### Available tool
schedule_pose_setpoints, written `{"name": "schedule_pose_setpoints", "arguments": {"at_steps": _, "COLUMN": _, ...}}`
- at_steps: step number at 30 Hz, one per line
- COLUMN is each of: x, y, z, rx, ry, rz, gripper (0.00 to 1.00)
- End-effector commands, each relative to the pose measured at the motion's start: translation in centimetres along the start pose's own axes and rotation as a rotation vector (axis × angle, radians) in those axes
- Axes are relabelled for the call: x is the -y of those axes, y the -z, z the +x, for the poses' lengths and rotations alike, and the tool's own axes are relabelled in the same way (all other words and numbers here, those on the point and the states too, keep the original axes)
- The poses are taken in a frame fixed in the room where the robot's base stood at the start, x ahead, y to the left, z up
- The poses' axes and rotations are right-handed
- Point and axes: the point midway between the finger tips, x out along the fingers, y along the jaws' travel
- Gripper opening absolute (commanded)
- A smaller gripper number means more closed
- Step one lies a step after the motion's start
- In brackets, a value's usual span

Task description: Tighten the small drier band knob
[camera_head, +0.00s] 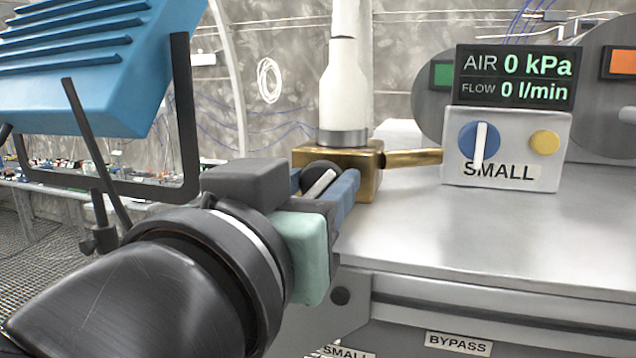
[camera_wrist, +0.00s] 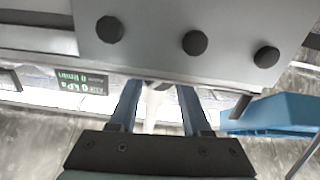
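A white upright drier tube (camera_head: 343,85) with a grey band (camera_head: 343,138) at its foot stands on a brass block (camera_head: 374,185). A dark round knob (camera_head: 312,178) with a pale bar shows at the block's front left, partly hidden by my gripper; I cannot read a label on it. My gripper (camera_head: 326,180) has its blue fingers on either side of this knob. In the wrist view my gripper (camera_wrist: 158,86) has its fingers clearly apart, with a pale shape beyond them. Whether a finger touches the knob cannot be told.
A control box (camera_head: 508,148) marked SMALL, with a blue dial and yellow button, stands right. The display (camera_head: 515,76) reads 0 kPa and 0 l/min. A brass pipe (camera_head: 412,158) leaves the block. The bench top (camera_head: 480,235) is clear.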

Motion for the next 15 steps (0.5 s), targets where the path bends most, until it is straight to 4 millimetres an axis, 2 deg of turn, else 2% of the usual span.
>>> {"name": "schedule_pose_setpoints", "arguments": {"at_steps": 1, "x": 0.01, "y": 0.0, "z": 0.01, "rx": 0.0, "ry": 0.0, "rz": 0.0, "gripper": 0.19}}
{"name": "schedule_pose_setpoints", "arguments": {"at_steps": 4, "x": 0.01, "y": 0.0, "z": 0.01, "rx": 0.0, "ry": 0.0, "rz": 0.0, "gripper": 0.01}}
{"name": "schedule_pose_setpoints", "arguments": {"at_steps": 15, "x": 0.01, "y": -0.11, "z": 0.02, "rx": 0.0, "ry": 0.0, "rz": 0.058, "gripper": 0.0}}
